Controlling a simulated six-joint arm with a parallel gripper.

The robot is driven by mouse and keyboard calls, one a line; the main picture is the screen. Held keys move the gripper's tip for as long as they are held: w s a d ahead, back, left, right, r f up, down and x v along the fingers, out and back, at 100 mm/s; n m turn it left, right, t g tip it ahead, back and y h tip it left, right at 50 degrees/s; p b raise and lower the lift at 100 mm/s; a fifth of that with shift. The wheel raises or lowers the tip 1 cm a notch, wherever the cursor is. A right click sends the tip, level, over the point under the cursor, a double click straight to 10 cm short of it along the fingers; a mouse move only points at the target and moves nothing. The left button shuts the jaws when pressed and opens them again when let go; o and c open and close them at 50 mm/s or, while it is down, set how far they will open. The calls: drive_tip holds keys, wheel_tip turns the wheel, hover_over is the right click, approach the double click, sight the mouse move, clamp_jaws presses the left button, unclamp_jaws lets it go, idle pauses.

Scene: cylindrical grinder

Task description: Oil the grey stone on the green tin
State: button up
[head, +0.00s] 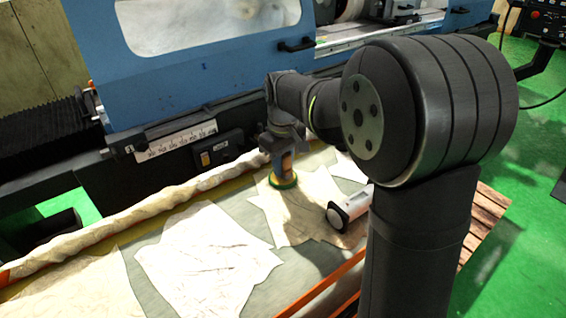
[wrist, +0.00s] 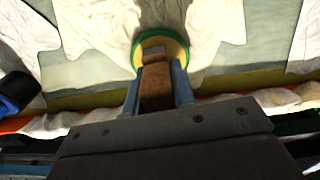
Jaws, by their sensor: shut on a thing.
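The green tin (head: 283,185) stands on a pale cloth below my gripper (head: 281,168) in the head view. In the wrist view the tin (wrist: 183,46) shows a green rim and a yellow inner edge beyond my fingertips. My gripper (wrist: 157,90) is shut on a brown block-like thing (wrist: 156,92), its blue fingers on either side. A small grey piece (wrist: 151,56), likely the grey stone, shows past the brown thing over the tin. I cannot tell whether the brown thing touches it.
Crumpled cloths (head: 207,258) cover much of the table. A rolled cloth (head: 150,200) runs along the back edge, before the blue grinder (head: 190,70). An orange edge (head: 320,285) borders the front.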

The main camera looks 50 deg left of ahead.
drive_tip(key=shift+f, duration=0.5)
idle(1.1)
drive_tip(key=shift+r, duration=0.1)
drive_tip(key=shift+r, duration=3.5)
